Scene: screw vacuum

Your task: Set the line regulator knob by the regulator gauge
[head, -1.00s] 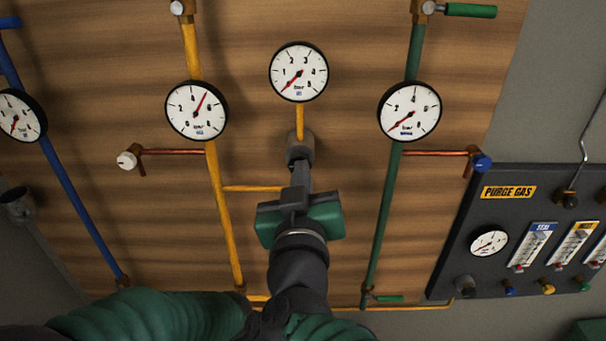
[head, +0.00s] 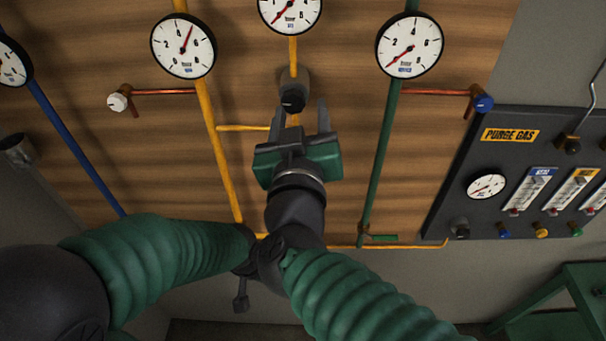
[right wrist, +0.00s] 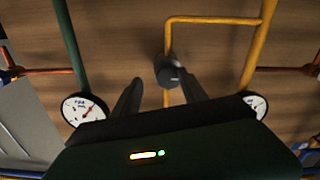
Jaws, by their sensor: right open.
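The line regulator knob (head: 293,97) is dark and round, on the middle yellow pipe, below the white round regulator gauge (head: 290,12). The gauge's red needle points to the lower left, near the low end; its top is cut off in the head view. My right gripper (head: 301,116) is open and empty just below the knob, its fingers spread to either side. In the right wrist view, the knob (right wrist: 171,74) lies just beyond and between the fingertips (right wrist: 162,86); I cannot tell whether they touch it. The regulator gauge is not visible there. My left gripper is not in view.
A yellow-pipe gauge (head: 183,45) and a green-pipe gauge (head: 409,45) flank the knob. A white-knobbed valve (head: 118,101) and a blue-knobbed valve (head: 483,103) stick out at the sides. A purge gas panel (head: 463,146) is at right.

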